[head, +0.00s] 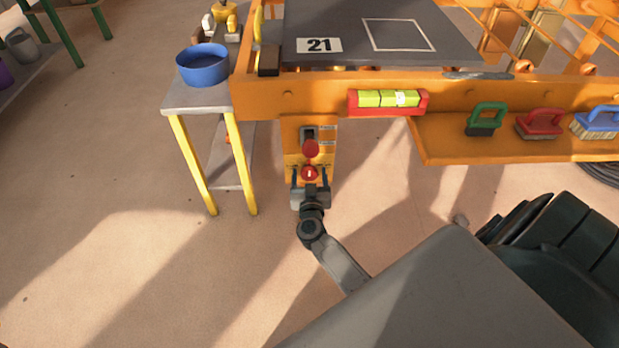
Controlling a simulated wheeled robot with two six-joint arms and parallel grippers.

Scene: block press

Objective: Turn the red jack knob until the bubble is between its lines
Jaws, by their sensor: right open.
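The red jack knob (310,173), with a small white mark on its face, sits low on the orange panel (291,135) at the front of the orange frame. My right gripper (310,181) is at the knob with its jaws open, one finger on each side of it. I cannot tell whether the fingers touch it. The spirit level (353,104) has a red body and a yellow-green vial (370,99). A pale bubble (401,98) shows right of the vial's middle; its exact place against the dark lines is too small to tell. My left gripper is out of view.
A red ball-topped lever (311,149) stands just above the knob. A blue bowl (203,66) is on a small yellow-legged table (190,99) at left. Green, red (540,122) and blue brushes lie on the orange shelf at right. Floor below is clear.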

